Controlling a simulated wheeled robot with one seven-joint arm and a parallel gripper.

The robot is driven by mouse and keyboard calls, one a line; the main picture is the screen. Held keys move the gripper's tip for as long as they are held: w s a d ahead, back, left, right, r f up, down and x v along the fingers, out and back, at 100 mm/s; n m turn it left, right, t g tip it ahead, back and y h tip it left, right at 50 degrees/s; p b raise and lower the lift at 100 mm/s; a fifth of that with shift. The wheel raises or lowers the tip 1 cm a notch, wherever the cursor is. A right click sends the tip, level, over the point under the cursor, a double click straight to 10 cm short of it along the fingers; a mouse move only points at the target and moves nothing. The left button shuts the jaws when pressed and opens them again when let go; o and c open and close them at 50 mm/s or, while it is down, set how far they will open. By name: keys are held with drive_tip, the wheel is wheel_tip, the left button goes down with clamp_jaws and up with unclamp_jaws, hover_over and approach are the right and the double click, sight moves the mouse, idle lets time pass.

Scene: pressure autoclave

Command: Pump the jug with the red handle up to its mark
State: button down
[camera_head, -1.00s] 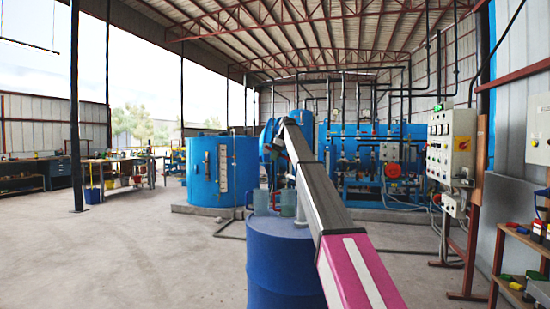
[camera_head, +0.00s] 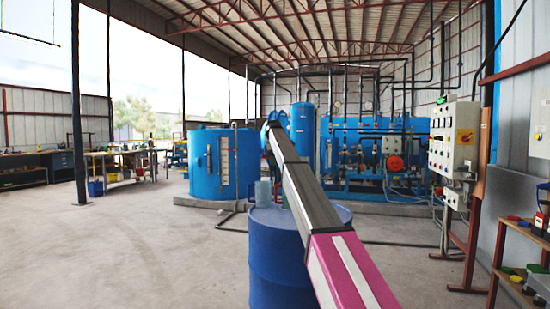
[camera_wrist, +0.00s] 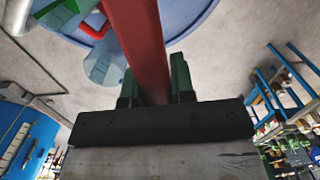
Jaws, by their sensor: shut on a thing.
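In the wrist view my gripper (camera_wrist: 157,92) is shut on a long red bar (camera_wrist: 138,35), which runs up and out of the picture. A bluish see-through jug (camera_wrist: 108,62) stands left of the bar, with a red handle (camera_wrist: 94,30) beside it. A green jug (camera_wrist: 62,12) is at the upper left, partly cut off. In the head view a pale jug (camera_head: 263,192) stands on top of the blue drum (camera_head: 275,265); a second is mostly hidden by my arm. My gripper and the pump body are hidden there. No mark or liquid level can be read.
A blue round tank (camera_head: 222,165) stands behind the drum at left. Blue piped machinery (camera_head: 345,170) fills the back. A control panel (camera_head: 452,140) and a shelf (camera_head: 522,255) stand at right. The floor left of the drum is open.

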drive_tip(key=shift+d+f+h, duration=0.1)
drive_tip(key=shift+f+h, duration=0.5)
drive_tip(key=shift+f, duration=0.2)
drive_tip(key=c, duration=1)
unclamp_jaws()
drive_tip(key=shift+o, duration=0.2)
